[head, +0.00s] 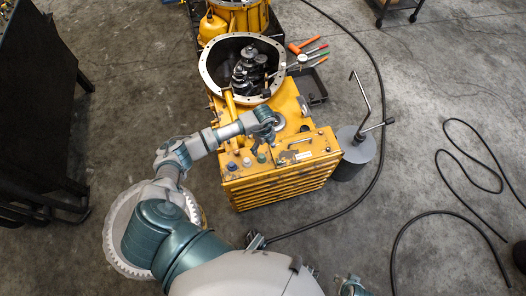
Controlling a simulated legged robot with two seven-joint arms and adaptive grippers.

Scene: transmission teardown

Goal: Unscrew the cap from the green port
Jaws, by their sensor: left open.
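The yellow transmission unit (282,190) stands in the middle of the head view. On its near top edge, several small round ports or caps sit in a row. The rightmost one looks green (261,158); a bluish one (247,162) and a dark one (231,166) are to its left. They are too small to tell a cap from its port. My left gripper (268,137) is open, pointing down above the yellow top, just beyond the green one and apart from it. Its fingers are small and hard to make out.
A round open housing (212,72) with dark gears (249,72) lies behind. Coloured-handle tools (308,47) and a black tray (314,84) are to its right. A grey cylinder with a crank (357,150) stands at right. Black cables (378,110) cross the floor.

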